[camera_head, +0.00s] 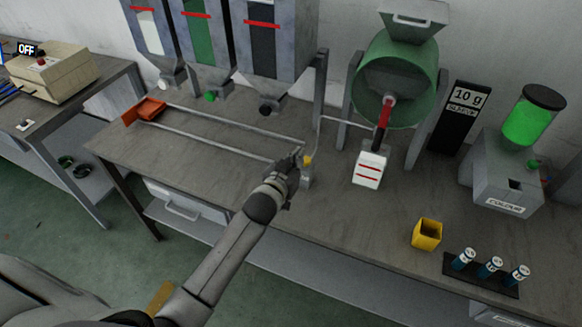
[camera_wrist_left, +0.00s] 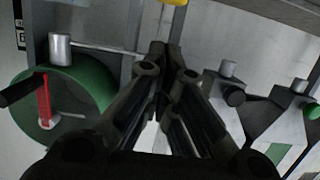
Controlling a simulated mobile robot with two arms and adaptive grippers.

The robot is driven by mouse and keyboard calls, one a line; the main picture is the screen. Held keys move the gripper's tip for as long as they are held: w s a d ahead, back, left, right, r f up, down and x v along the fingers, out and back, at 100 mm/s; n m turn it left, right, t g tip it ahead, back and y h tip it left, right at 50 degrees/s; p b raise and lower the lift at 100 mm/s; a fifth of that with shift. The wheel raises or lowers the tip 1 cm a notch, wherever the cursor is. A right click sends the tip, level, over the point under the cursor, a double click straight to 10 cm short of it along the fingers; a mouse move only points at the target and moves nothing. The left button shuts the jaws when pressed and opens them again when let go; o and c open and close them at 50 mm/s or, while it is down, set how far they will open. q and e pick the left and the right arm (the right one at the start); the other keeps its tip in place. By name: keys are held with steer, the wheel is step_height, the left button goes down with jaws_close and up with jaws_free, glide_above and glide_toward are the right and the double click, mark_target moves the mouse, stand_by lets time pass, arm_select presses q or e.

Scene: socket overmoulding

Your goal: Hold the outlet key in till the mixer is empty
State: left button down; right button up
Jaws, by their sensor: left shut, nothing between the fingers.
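The mixer is an open green drum (camera_head: 428,62) in a grey stand, tilted toward me, with a red bar at its mouth; it also shows in the left wrist view (camera_wrist_left: 97,90). A small yellow key (camera_head: 308,160) sits on a grey post on the bench, left of the mixer. My left gripper (camera_head: 298,154) is shut and empty, right beside the yellow key. In the left wrist view its closed fingertips (camera_wrist_left: 172,48) point toward the yellow piece (camera_wrist_left: 174,2) at the top edge. Whether they touch or press it I cannot tell. The drum's contents are not clear.
A white container (camera_head: 369,170) with red stripes stands below the drum. A scale display (camera_head: 465,97) reads 10 g. A yellow cup (camera_head: 427,234), a rack of blue vials (camera_head: 489,268) and the colour unit (camera_head: 507,185) are right. An orange scoop-like tray (camera_head: 150,109) sits left on rails.

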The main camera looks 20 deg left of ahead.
arm_select(q)
steer(key=shift+b+v, duration=0.3)
steer(key=shift+v, duration=2)
steer(key=shift+r, duration=0.15)
